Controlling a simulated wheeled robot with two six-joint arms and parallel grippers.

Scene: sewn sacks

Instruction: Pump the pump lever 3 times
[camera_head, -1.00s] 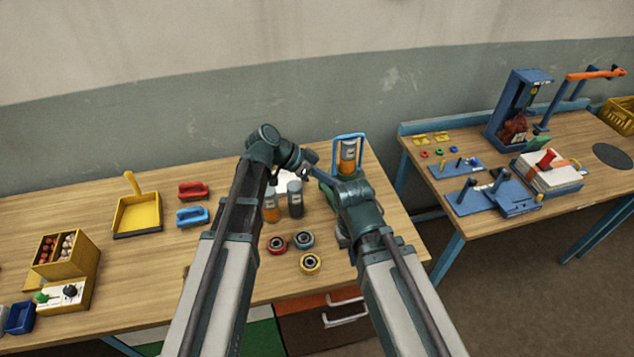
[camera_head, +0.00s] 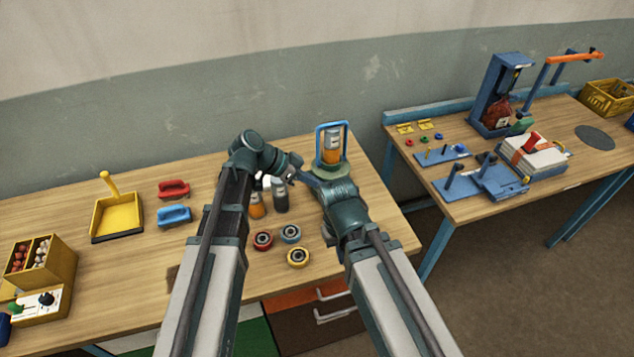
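The lever that best fits the task is an orange arm (camera_head: 574,57) with a dark knob at its right end. It rises on a blue post (camera_head: 541,77) at the back of the right-hand table and lies nearly level. My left gripper (camera_head: 289,178) and my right gripper (camera_head: 312,181) are both over the left-hand table, far from the lever. Their fingers are small and partly hidden by my wrists, so I cannot tell whether they are open. Nothing clearly shows held in either.
A blue-framed holder with an orange bottle (camera_head: 332,148) stands close behind my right wrist. Two bottles (camera_head: 280,197) stand below my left gripper. A gap separates the left table (camera_head: 150,275) from the right table (camera_head: 510,205). A blue stand (camera_head: 490,95) is left of the lever.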

